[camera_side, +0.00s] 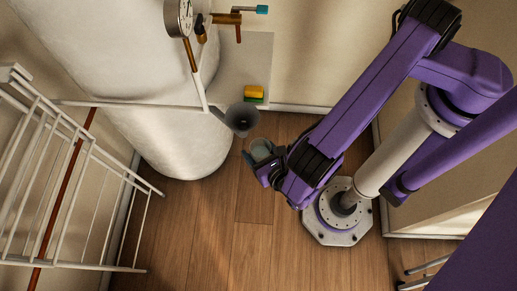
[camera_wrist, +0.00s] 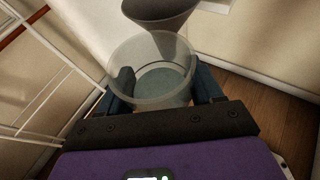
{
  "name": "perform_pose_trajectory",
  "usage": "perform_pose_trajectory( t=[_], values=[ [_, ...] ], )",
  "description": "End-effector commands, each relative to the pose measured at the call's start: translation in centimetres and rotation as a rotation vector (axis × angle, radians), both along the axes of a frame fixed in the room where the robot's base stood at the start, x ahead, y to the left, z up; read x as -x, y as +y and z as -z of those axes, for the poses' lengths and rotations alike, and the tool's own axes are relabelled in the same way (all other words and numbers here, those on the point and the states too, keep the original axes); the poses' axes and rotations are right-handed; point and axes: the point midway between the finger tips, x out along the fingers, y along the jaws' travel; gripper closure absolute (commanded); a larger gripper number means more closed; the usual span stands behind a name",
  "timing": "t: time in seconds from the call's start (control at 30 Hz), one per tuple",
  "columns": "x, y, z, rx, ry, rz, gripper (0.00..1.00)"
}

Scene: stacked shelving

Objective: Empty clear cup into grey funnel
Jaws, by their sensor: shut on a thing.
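The clear cup (camera_wrist: 156,102) is held between the two fingers of my gripper (camera_wrist: 165,92) in the wrist view. Its open rim shows, with a pale blue-green area at the bottom; I cannot tell whether that is contents or the base. In the side view the cup (camera_side: 262,150) is at the end of my gripper (camera_side: 262,163). The grey funnel (camera_side: 241,118) is just above and left of the cup in that picture. In the wrist view the funnel (camera_wrist: 158,10) shows beyond the cup, partly hidden behind its rim.
A large white tank (camera_side: 150,90) with a gauge (camera_side: 180,15) and pipes stands at the left and back. A yellow and green block (camera_side: 254,93) is near the funnel. A white rack (camera_side: 70,180) stands at the left. The wooden floor (camera_side: 240,245) is clear in front.

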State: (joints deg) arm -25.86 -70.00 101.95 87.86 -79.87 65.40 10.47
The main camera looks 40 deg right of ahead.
Motion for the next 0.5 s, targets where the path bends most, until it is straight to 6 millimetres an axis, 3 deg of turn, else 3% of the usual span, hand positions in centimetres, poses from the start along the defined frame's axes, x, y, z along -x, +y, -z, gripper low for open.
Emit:
perform_pose_trajectory(
  t=[0.5],
  values=[
    [-1.4,-0.3,-0.7,-0.064,0.232,0.003,0.69]
  ],
)
